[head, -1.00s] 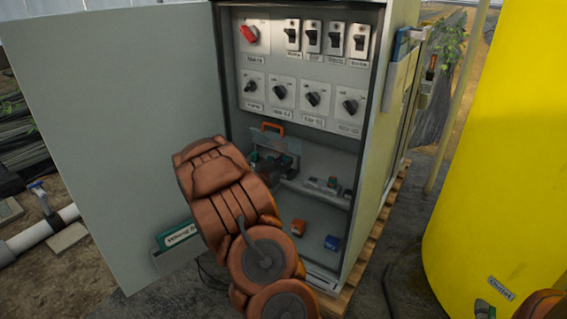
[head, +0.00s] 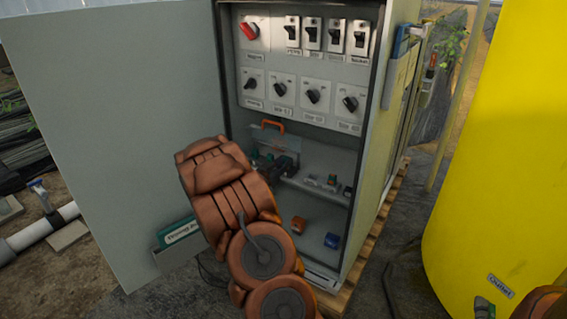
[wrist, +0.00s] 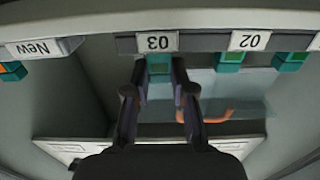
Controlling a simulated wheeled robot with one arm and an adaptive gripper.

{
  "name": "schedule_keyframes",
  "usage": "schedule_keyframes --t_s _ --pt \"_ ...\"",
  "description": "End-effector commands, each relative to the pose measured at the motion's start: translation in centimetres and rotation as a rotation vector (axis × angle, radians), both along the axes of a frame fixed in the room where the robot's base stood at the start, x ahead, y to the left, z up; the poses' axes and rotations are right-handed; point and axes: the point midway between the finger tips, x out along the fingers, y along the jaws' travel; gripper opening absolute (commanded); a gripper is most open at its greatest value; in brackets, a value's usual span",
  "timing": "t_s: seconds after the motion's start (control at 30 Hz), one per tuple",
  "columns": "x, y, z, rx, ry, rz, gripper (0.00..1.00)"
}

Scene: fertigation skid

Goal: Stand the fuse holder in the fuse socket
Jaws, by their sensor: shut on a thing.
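In the wrist view, which is upside down, my gripper (wrist: 160,76) is shut on a teal block, which I take to be the fuse holder (wrist: 159,63). The block is between the fingertips, directly at the label 03 on the grey rail (wrist: 205,42). I cannot tell whether it sits in a socket there or is just in front of it. Similar teal blocks show at label 02 (wrist: 229,62) and further right (wrist: 290,62). A tray marked New (wrist: 42,47) is at the left, with a teal and orange piece (wrist: 12,70) beside it. In the head view my arm hides much of the gripper.
The open cabinet has a switch panel (head: 305,75) above the shelf and a large door (head: 110,130) at left. An orange handle (head: 273,125) stands behind the rail. Orange (head: 299,225) and blue (head: 332,240) pieces lie on the cabinet floor. A yellow tank (head: 495,150) is at right.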

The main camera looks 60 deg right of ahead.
Motion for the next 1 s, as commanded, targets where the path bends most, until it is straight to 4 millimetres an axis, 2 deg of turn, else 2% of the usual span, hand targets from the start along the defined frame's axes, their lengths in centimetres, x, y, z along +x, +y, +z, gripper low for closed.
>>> schedule_keyframes --t_s 0.73,0.77,1.0 --pt "0.01 0.01 -0.85 0.0 0.001 0.0 0.0" --pt "0.01 0.01 -0.84 0.0 0.001 0.0 0.25" --pt "0.0 0.01 -0.84 0.0 0.001 0.0 0.5"
